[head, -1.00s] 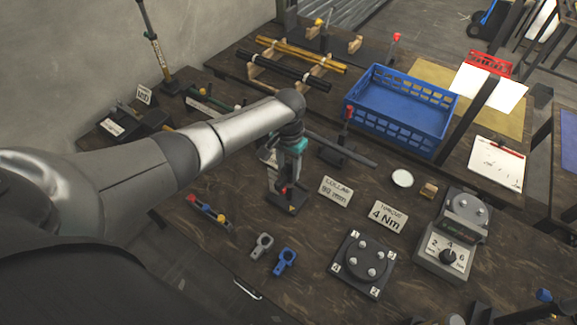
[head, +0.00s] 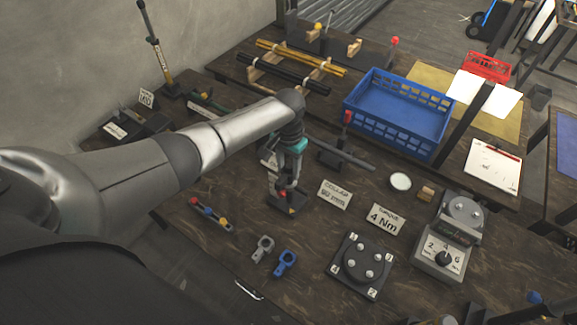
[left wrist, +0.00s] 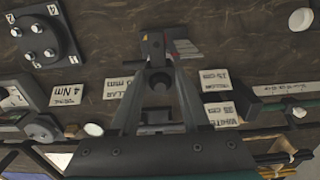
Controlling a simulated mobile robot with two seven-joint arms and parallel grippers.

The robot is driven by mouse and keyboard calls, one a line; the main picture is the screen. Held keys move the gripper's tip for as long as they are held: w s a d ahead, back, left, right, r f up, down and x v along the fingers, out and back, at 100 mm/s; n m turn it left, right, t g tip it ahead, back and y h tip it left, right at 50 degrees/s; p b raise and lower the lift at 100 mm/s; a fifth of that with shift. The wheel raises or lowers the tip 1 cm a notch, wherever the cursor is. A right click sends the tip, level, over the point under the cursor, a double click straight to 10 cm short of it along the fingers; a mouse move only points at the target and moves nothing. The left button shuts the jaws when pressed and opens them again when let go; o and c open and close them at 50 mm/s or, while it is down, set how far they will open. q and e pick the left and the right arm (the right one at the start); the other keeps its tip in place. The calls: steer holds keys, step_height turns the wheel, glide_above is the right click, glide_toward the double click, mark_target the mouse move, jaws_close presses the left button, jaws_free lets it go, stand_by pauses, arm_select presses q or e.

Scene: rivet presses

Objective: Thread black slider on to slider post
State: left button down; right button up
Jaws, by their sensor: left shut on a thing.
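My left gripper (head: 287,182) is over the small dark base (head: 284,205) of a post near the middle of the bench, with red and yellow marks at its front. In the left wrist view my left gripper (left wrist: 157,80) has its fingers drawn together on a small dark piece, seemingly the black slider (left wrist: 159,84). The dark base with its red and yellow marks (left wrist: 153,40) shows just beyond the fingertips. The fingers hide most of the post, so I cannot tell whether the slider is around it or above it. My right gripper is not in view.
A grey clamp (head: 263,248) and a blue clamp (head: 285,262) lie in front. A plate with several studs (head: 362,265), a torque unit (head: 447,240) and label cards (head: 334,194) stand to the right.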

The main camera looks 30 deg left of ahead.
arm_select(q)
steer(key=shift+r+p, duration=1.25)
steer(key=shift+r, duration=0.1)
steer(key=shift+r+p, duration=0.5)
steer(key=shift+r, duration=0.6)
steer(key=shift+f+b, duration=2.75)
steer(key=shift+f, duration=1)
steer(key=shift+c, duration=1.5)
jaws_free()
steer(key=shift+r, duration=0.65)
step_height(320, 180, up, 14)
steer(key=p, duration=0.1)
steer(key=shift+p, duration=0.4)
